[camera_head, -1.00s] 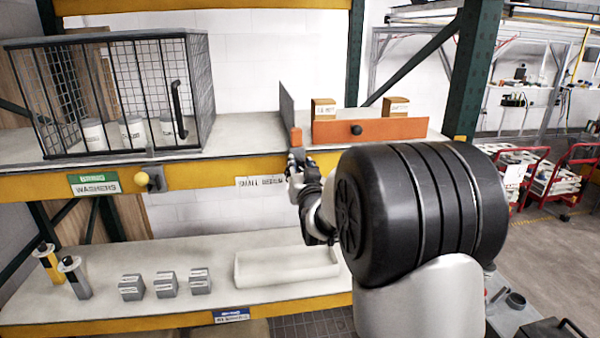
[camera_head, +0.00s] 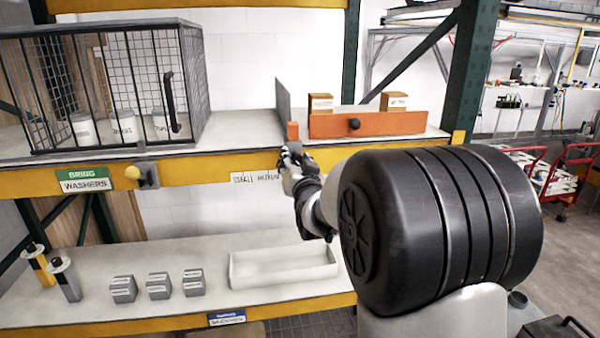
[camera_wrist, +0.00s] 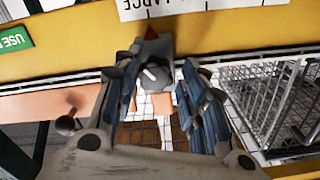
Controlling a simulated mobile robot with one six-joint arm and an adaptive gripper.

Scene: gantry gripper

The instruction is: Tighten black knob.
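A dark round knob with a white line (camera_wrist: 152,75) shows between the fingers in the wrist view, on a grey mount under a red pointer. In the head view my gripper hides this spot at the yellow shelf edge. My gripper (camera_wrist: 160,62) is open, one finger on each side of the knob; I cannot tell whether they touch it. The head view shows my gripper (camera_head: 292,158) just below an orange tab (camera_head: 293,131). Another black knob (camera_head: 353,123) sits on the front of an orange panel (camera_head: 395,124), right of the gripper; it also shows in the wrist view (camera_wrist: 68,124).
A size label (camera_head: 255,177) is on the yellow shelf beam, left of my gripper. A grey upright divider (camera_head: 285,108) stands behind the tab. A white tray (camera_head: 280,280) lies on the lower shelf.

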